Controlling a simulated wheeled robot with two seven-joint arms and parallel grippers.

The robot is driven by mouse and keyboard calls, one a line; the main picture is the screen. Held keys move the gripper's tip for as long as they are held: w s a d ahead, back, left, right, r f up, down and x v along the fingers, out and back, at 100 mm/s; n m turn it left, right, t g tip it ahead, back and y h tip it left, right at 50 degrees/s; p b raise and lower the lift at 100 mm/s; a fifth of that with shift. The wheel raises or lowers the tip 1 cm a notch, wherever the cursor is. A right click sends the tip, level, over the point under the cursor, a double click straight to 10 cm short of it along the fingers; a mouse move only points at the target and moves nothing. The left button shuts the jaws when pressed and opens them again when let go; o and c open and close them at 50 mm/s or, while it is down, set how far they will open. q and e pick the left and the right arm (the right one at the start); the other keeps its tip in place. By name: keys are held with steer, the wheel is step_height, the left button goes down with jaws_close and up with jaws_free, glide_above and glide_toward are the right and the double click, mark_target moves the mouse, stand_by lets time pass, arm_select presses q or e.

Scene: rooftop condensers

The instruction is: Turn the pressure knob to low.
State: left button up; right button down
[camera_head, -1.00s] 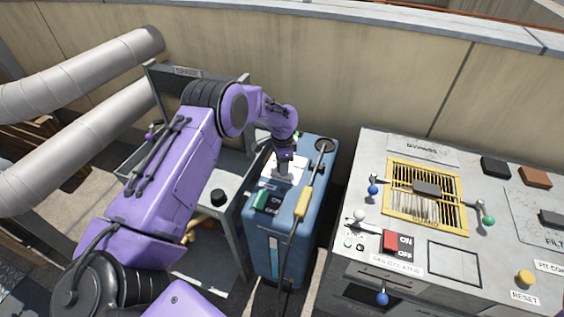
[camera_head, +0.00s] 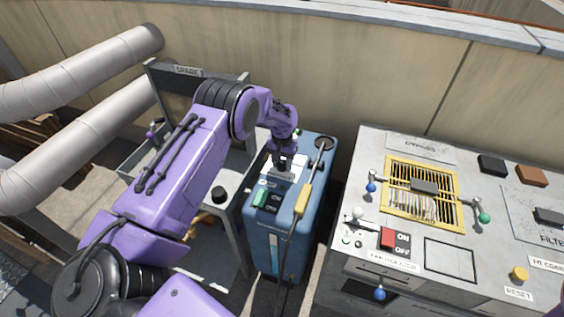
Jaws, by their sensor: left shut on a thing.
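My purple left arm reaches in from the left, and its left gripper (camera_head: 283,164) points down at the top panel of a blue machine (camera_head: 262,222). The gripper is shut on a small part at the white plate (camera_head: 290,174) there, which I take to be the pressure knob. The gripper hides it, so its setting cannot be read. A green rocker switch (camera_head: 260,197) sits in front of the plate on the same panel. My right gripper is not in view.
A yellow-handled wand (camera_head: 302,200) with a black hose lies along the machine's right side. A grey console (camera_head: 345,245) with a red switch (camera_head: 388,238) and a yellow grille frame (camera_head: 398,205) stands to the right. A metal cart (camera_head: 238,235) stands close left.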

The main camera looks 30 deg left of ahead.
mark_target(282, 164)
arm_select(q)
steer(key=shift+w+n, duration=0.1)
steer(key=shift+n, duration=1.4)
steer(key=o, duration=1.1)
steer(key=shift+c, duration=0.2)
step_height(282, 164, up, 11)
steer(key=b, duration=0.1)
steer(key=shift+f, duration=0.2)
